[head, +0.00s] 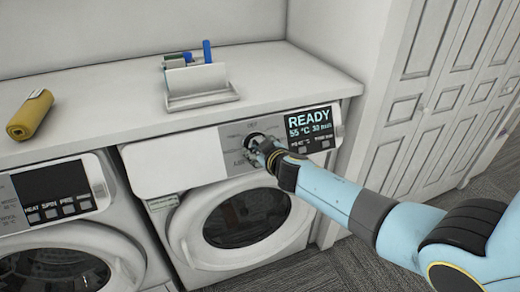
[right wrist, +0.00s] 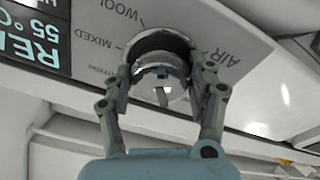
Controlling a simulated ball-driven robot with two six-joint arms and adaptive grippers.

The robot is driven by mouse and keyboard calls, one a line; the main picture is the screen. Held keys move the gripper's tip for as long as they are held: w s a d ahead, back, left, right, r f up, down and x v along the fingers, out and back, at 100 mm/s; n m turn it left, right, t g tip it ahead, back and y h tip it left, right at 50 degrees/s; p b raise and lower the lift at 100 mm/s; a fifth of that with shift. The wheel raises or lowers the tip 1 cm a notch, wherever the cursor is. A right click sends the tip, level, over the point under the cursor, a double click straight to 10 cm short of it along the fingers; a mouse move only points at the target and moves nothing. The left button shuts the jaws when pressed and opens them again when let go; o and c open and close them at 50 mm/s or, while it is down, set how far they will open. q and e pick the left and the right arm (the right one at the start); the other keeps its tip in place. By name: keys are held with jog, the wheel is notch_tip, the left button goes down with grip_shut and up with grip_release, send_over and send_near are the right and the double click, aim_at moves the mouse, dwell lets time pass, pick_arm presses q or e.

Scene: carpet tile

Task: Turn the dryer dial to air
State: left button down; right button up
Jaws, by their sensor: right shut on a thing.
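The dryer (head: 185,222) is the white machine on the right, with a round glass door and a lit display (head: 308,122) reading READY and 55 °C. Its dark and silver dial (head: 255,138) sits left of the display, partly hidden by my gripper. My right gripper (head: 258,150) is at the dial. In the right wrist view, the two fingers of my right gripper (right wrist: 162,82) are closed on either side of the dial (right wrist: 158,60). The AIR label (right wrist: 229,58) is printed beside it, with WOOL and MIXED on other sides. I cannot tell which label the dial points at. My left gripper is not in view.
A second machine (head: 60,235) with buttons stands at the left. On the white counter (head: 120,110) lie a rolled yellow towel (head: 30,115) and a white organiser (head: 200,98) holding small items. White panelled doors (head: 440,90) are at the right, above dark carpet (head: 335,270).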

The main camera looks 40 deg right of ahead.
jog(key=n, duration=0.5)
jog(key=shift+y+p, duration=0.3)
jog(key=shift+y, duration=0.1)
jog(key=n+p, duration=0.1)
jog(key=n, duration=0.3)
jog(key=shift+s+d+n+y, duration=0.1)
jog(key=shift+n+y, duration=0.2)
jog(key=shift+n, duration=0.1)
jog(key=n+p, duration=0.3)
jog(key=n, duration=0.3)
jog(key=shift+r+g, duration=0.15)
jog(key=shift+g, duration=0.15)
jog(key=shift+n+p, duration=0.55)
jog(key=shift+n, duration=1.65)
jog(key=o, duration=1.2)
jog(key=shift+c, duration=0.2)
